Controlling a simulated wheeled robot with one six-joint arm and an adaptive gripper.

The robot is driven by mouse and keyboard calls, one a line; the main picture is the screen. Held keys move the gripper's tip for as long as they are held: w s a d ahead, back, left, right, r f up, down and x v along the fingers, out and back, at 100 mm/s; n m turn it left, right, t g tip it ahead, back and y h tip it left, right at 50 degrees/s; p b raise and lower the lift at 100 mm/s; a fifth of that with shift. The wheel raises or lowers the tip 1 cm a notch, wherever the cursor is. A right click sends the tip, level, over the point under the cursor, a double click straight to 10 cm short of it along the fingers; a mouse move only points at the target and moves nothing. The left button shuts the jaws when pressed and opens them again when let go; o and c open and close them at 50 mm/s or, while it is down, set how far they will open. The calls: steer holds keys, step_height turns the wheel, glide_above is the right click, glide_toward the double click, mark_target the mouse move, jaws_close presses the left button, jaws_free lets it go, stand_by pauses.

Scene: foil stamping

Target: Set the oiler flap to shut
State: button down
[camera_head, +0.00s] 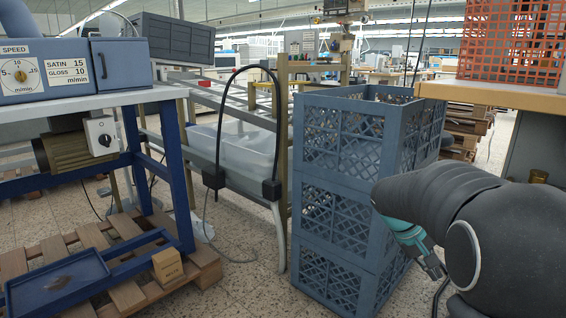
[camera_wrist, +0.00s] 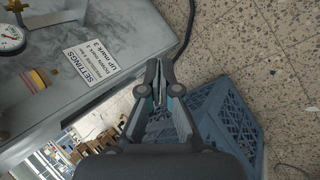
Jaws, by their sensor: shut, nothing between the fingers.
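I cannot make out an oiler flap in either view. My gripper (camera_head: 434,268) is at the lower right of the head view, pointing down beside the stacked blue crates. In the wrist view my gripper (camera_wrist: 159,78) is shut and empty. Its fingers show in front of a grey machine surface and a blue crate.
Blue crates (camera_head: 340,135) stand stacked left of my arm; a blue crate (camera_wrist: 225,110) also shows in the wrist view. An orange crate (camera_head: 512,40) sits on a bench at right. A blue-framed machine (camera_head: 75,72) stands at left.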

steer(key=s+a+r+t+y+p, duration=0.3)
steer(key=s+a+r, duration=0.2)
steer(key=s+a, duration=0.4)
steer(key=s+a+r+t+y+p, duration=0.3)
steer(key=s+a+r, duration=0.2)
steer(key=s+a, duration=0.4)
steer(key=shift+s+a+t+y+p, duration=0.3)
steer(key=shift+s+y+p, duration=0.1)
steer(key=shift+s, duration=1.75)
